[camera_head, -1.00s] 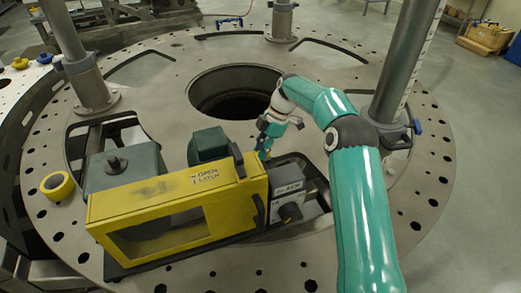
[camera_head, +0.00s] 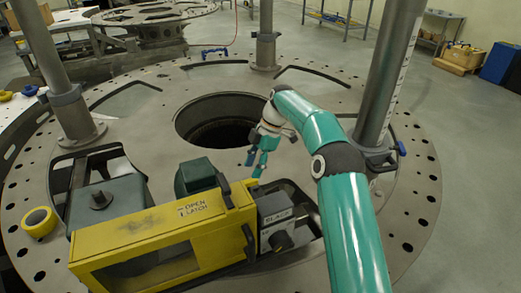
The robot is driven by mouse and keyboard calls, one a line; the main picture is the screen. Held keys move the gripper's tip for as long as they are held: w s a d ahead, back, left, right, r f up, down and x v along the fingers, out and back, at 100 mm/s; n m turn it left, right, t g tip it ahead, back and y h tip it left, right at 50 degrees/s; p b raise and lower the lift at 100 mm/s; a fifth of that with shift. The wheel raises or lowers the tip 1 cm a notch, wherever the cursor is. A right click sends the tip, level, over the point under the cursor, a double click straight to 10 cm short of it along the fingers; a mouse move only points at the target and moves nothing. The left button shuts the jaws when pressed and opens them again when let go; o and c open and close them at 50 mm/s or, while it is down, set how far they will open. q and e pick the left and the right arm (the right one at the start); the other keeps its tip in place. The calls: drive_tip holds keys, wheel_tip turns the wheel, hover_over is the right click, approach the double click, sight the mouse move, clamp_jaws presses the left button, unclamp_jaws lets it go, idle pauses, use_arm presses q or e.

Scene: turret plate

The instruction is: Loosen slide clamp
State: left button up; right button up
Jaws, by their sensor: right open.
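A similar collar (camera_head: 64,97) is on the left post. My right gripper (camera_head: 254,165) is open and empty. It points down between the plate's central hole and the yellow box, left of the right post and apart from its clamp. My right arm passes in front of the plate near that post. My left gripper is not in view.
A yellow box (camera_head: 145,235) marked "OPEN LATCH" stands at the front, beside a grey block (camera_head: 275,222) with a dark knob. Yellow tape (camera_head: 39,222) lies at left. The round turret plate (camera_head: 150,105) has a large central hole (camera_head: 215,122) and slots.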

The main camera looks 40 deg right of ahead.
drive_tip(key=v, duration=0.6)
drive_tip(key=shift+d+r, duration=0.2)
drive_tip(key=shift+r, duration=0.1)
drive_tip(key=shift+s, duration=0.1)
idle(0.3)
